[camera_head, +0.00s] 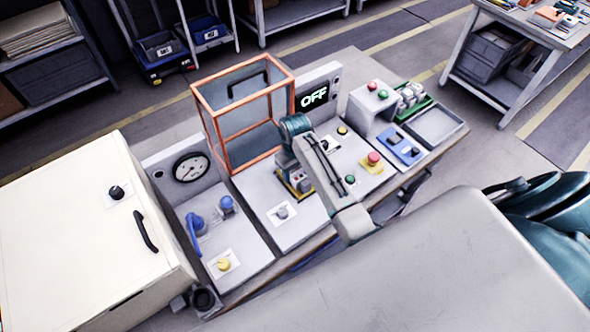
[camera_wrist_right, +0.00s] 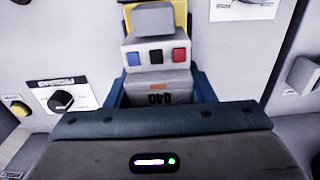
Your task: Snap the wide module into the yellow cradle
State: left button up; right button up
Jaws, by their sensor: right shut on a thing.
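A grey module with blue, black and red buttons (camera_wrist_right: 155,57) is between the blue fingers of my right gripper (camera_wrist_right: 158,90) in the wrist view. The gripper is shut on it. The yellow cradle (camera_wrist_right: 181,14) shows just beyond the module, partly hidden by it and by a grey block (camera_wrist_right: 153,18). In the head view my right gripper (camera_head: 298,172) is over the middle panel, at the yellow cradle (camera_head: 305,187). The arm hides part of the module and cradle there. I cannot tell whether the module is seated. My left gripper is not in view.
An orange-framed clear box (camera_head: 245,122) stands behind the cradle. A display reading OFF (camera_head: 314,97) is behind the arm. A red button (camera_head: 374,158) is to the right, with a green tray of modules (camera_head: 413,103) beyond. A pale cabinet (camera_head: 85,225) stands at left.

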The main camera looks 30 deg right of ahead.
jog(key=shift+s+f, duration=0.1)
jog(key=shift+f, duration=0.05)
jog(key=shift+c, duration=1)
jog(key=shift+f, duration=0.1)
jog(key=o, duration=1.3)
jog(key=shift+o, duration=0.2)
